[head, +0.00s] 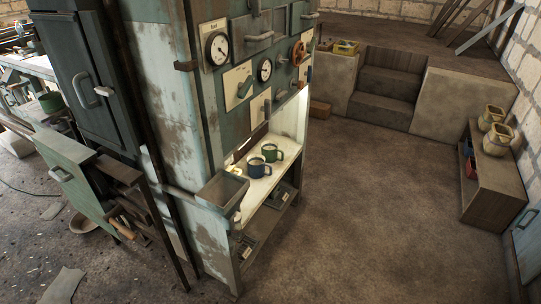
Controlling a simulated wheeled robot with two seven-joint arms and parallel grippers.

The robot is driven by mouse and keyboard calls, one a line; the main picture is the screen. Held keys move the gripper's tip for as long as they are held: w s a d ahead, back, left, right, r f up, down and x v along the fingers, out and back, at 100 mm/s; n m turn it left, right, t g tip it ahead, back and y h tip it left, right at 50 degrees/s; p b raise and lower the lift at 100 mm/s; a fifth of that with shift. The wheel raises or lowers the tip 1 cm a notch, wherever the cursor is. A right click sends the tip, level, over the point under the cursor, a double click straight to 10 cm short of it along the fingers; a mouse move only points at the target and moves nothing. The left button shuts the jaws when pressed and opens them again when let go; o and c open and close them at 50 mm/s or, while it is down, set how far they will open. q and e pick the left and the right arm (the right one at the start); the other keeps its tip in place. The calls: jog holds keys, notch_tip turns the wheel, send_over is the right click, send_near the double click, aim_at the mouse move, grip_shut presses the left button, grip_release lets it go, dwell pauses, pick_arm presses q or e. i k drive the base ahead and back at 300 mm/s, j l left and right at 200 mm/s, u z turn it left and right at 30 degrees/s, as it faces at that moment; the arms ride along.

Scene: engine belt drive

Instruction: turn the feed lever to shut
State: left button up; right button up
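A tall worn cabinet stands in the middle of the head view, its control face turned to the right. A cream plate with a lever (244,88) is on that face, below the left gauge. A second lever plate (260,108) sits lower, beside a dark slot. The labels are too small to read, so I cannot tell which lever is the feed lever or how it is set. Neither of my grippers is in view.
Two gauges (217,49) and a red handwheel (299,53) are on the same face. Green and blue mugs (271,153) stand on its lit shelf, near a metal hopper (222,189). An open drawer unit is at left. Floor (370,210) to the right is clear, before steps (385,95) and a low bench (488,180).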

aim_at(310, 45)
jog(key=i+l+u, duration=0.15)
jog(key=i+l, duration=0.35)
jog(key=i+l+u, duration=0.15)
jog(key=i+l, duration=0.35)
jog(key=i+l+u, duration=0.15)
jog(key=i+l, duration=0.3)
jog(key=l, duration=0.2)
